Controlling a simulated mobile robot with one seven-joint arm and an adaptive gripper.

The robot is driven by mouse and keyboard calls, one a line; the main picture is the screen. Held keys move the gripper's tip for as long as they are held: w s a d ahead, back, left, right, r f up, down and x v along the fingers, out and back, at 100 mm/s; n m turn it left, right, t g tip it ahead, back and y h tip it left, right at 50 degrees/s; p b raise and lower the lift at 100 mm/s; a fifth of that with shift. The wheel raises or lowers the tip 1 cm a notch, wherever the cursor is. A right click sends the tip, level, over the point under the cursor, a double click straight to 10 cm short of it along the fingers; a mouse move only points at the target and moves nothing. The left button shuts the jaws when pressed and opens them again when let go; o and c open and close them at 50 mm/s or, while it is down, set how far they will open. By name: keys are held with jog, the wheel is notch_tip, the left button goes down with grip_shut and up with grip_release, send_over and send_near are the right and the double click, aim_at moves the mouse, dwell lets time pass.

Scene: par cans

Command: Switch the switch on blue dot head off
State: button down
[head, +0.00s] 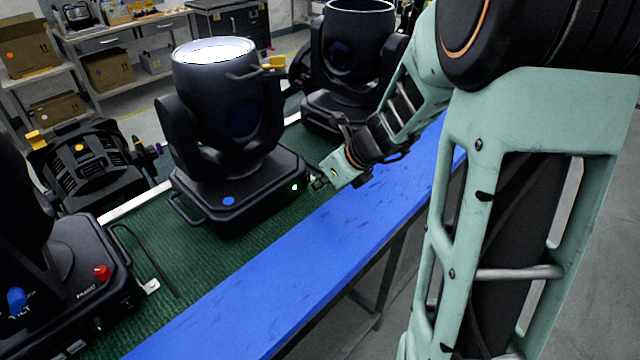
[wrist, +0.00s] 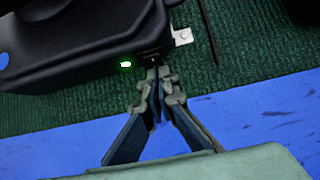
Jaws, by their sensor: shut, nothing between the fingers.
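The moving head light with the blue dot (head: 228,201) stands upright on the green mat, its lens glowing white. A small green light (head: 295,187) is lit at the right end of its base; it also shows in the wrist view (wrist: 125,64). My gripper (head: 319,182) is at the base's right corner, just right of the green light. In the wrist view my gripper (wrist: 158,72) is shut and empty, its tips at the edge of the black base (wrist: 85,35). The switch itself is hidden or too small to tell, and contact is unclear.
A blue strip (head: 290,270) edges the green mat (head: 180,260). Another moving head (head: 345,60) stands behind, close to my arm. One with red and blue knobs (head: 60,270) stands front left. A black fixture (head: 85,165) lies at left.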

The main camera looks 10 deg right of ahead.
jog(key=f+b, duration=0.1)
jog(key=b, duration=0.2)
jog(key=shift+w, duration=0.1)
jog(key=shift+a+r+t, duration=0.1)
jog(key=shift+r+t, duration=0.2)
jog(key=shift+w+r, duration=0.1)
jog(key=shift+r+p, duration=0.9)
